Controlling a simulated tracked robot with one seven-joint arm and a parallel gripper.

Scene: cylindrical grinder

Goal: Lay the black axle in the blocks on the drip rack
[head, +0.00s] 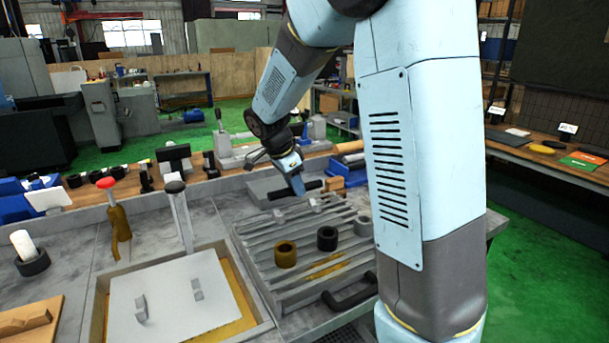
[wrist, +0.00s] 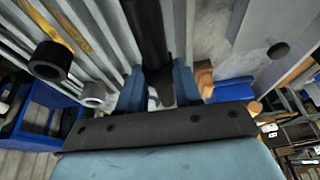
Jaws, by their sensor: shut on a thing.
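My gripper (head: 295,186) is shut on the black axle (head: 309,186) above the back edge of the drip rack (head: 262,262). The axle lies roughly level, running left to right in the head view. In the wrist view the axle (wrist: 150,35) runs up from between my blue fingertips (wrist: 160,85). Small grey blocks stand at the back of the rack, including a left block (head: 277,215) and a right block (head: 315,204). They look just below and in front of the axle; the exact gap cannot be told.
A tray with a pale plate (head: 175,300) lies left. A blue bin (head: 350,172) stands behind right.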

